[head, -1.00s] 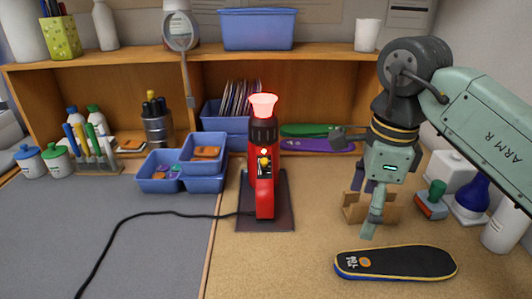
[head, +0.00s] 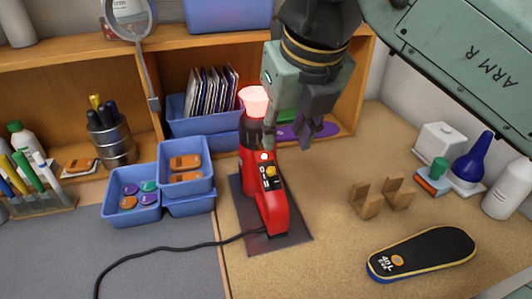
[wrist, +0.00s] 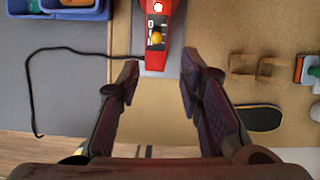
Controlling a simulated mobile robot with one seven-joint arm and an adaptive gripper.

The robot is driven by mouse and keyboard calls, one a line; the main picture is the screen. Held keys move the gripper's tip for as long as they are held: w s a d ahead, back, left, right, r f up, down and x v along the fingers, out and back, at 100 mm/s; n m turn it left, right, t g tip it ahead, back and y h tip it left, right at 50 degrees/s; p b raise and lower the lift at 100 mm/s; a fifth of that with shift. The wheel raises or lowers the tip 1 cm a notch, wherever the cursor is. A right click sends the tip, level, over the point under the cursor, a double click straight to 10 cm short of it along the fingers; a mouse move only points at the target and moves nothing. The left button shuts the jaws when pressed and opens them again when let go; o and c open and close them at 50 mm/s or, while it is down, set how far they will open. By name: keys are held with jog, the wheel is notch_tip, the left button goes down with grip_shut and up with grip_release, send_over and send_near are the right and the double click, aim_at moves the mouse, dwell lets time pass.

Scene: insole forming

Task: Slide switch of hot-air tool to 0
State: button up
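The red hot-air tool (head: 268,210) stands upright on a dark mat (head: 290,232), its nozzle (head: 254,98) glowing red. Its black switch plate carries a yellow switch knob (head: 271,171) below a lit red indicator (head: 264,157). Small white marks show beside the knob, too small to read surely. The wrist view shows the knob (wrist: 156,38) near the top, ahead of the fingers. My gripper (head: 308,128) is right of the tool's upper part in the head view, pointing down. In the wrist view my gripper (wrist: 160,68) is open and empty, its fingers wide apart.
A black cord (head: 150,250) runs left from the tool. Blue bins (head: 133,212) stand to its left. Wooden blocks (head: 367,202) and an insole (head: 420,252) lie to the right on tan bench surface. Shelves (head: 350,80) stand behind.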

aim_at(272, 169)
jog(key=shift+m, duration=0.3)
jog(key=b+x, duration=0.1)
jog(key=x, duration=0.2)
jog(key=b+x, duration=0.2)
jog(key=x, duration=0.2)
jog(key=b+x, duration=0.2)
jog(key=x, duration=0.1)
jog(key=shift+w+a+f, duration=0.15)
jog(key=shift+w+a, duration=0.05)
jog(key=shift+a, duration=0.15)
jog(key=shift+c, duration=0.3)
grip_shut()
